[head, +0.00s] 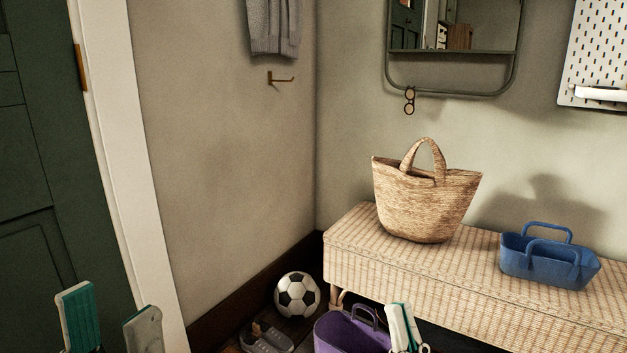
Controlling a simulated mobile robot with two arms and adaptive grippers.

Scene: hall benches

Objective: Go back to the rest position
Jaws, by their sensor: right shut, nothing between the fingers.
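My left gripper (110,321) is at the bottom left of the head view, in front of the dark green door. Its two teal-padded fingers stand well apart with nothing between them. My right gripper (403,326) is at the bottom, right of centre, with its fingers together and empty. It shows in front of the wicker bench and beside the purple basket (338,337). I cannot tell whether it touches the basket. Both arms are mostly below the picture's edge.
A wicker bench (350,260) holds a straw bag (425,205) and a blue basket (548,262). A football (297,294) and grey shoes (266,340) lie on the floor by the corner. The green door (40,180) stands at the left. A mirror (455,40) hangs above the bench.

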